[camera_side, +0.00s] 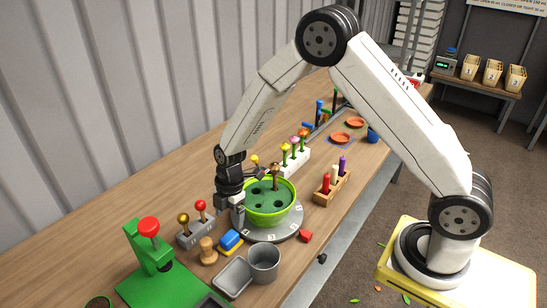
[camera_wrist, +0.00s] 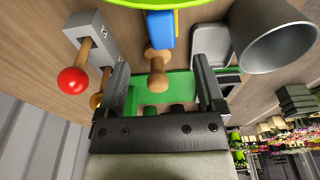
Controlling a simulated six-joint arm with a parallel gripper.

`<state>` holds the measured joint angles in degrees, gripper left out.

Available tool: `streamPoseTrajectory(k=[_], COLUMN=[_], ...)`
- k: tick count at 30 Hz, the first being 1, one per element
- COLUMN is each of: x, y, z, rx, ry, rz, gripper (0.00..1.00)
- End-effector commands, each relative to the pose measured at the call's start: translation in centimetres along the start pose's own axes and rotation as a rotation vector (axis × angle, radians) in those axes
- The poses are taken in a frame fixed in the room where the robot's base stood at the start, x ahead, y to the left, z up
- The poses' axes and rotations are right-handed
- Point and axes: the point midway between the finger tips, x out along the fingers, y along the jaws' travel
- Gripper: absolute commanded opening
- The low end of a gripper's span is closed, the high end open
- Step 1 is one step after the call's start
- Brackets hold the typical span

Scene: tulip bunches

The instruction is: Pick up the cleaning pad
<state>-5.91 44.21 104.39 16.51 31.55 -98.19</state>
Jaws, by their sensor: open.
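The cleaning pad (camera_side: 229,241) is a small blue and yellow block lying on the bench, in front of the green bowl. In the wrist view, the blue of the pad (camera_wrist: 161,30) shows at the top middle, partly cut by the bowl's green rim. My gripper (camera_side: 238,216) points down at the left side of the bowl, above and behind the pad, and is apart from it. In the wrist view my gripper (camera_wrist: 159,78) has its two dark fingers spread, with nothing held between them.
A wooden knob (camera_side: 207,250) stands left of the pad. A grey metal cup (camera_side: 264,262) and a grey tray (camera_side: 233,277) are in front. The green bowl (camera_side: 266,211) sits on a round numbered base. A grey block with red and gold balls (camera_side: 195,233) is at left.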

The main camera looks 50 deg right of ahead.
Motion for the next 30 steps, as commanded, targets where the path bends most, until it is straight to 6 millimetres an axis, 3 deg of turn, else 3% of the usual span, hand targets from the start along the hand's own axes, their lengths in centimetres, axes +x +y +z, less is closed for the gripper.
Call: streamPoseTrajectory(k=[30], x=[4.2], y=[-0.2], z=[-0.1], rx=[0.0], ry=[0.0], rz=[-0.003], gripper=[0.88])
